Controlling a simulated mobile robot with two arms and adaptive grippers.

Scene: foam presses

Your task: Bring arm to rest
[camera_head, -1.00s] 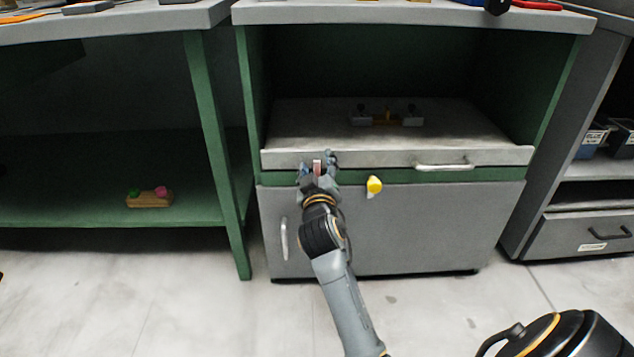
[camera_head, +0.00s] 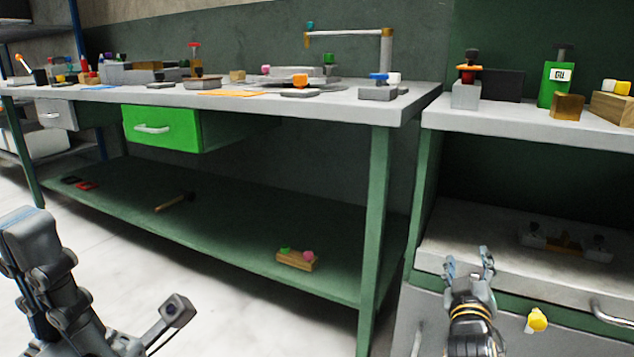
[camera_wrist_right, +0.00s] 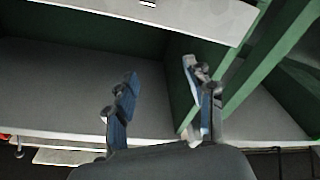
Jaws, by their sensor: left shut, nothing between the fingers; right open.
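My left gripper (camera_head: 22,225) is at the left edge of the head view, close to the camera, with its fingers shut together and nothing visible in them. My right gripper (camera_head: 468,263) is open and empty, in front of the front edge of the cabinet shelf (camera_head: 500,225). In the right wrist view the two blue-padded fingers of the right gripper (camera_wrist_right: 160,98) stand well apart with nothing between them.
A green-legged workbench (camera_head: 340,107) with an open green drawer (camera_head: 162,130) stands in the middle. A yellow knob (camera_head: 537,319) sticks out on the cabinet front near my right gripper. The pale floor (camera_head: 250,310) before the bench is clear.

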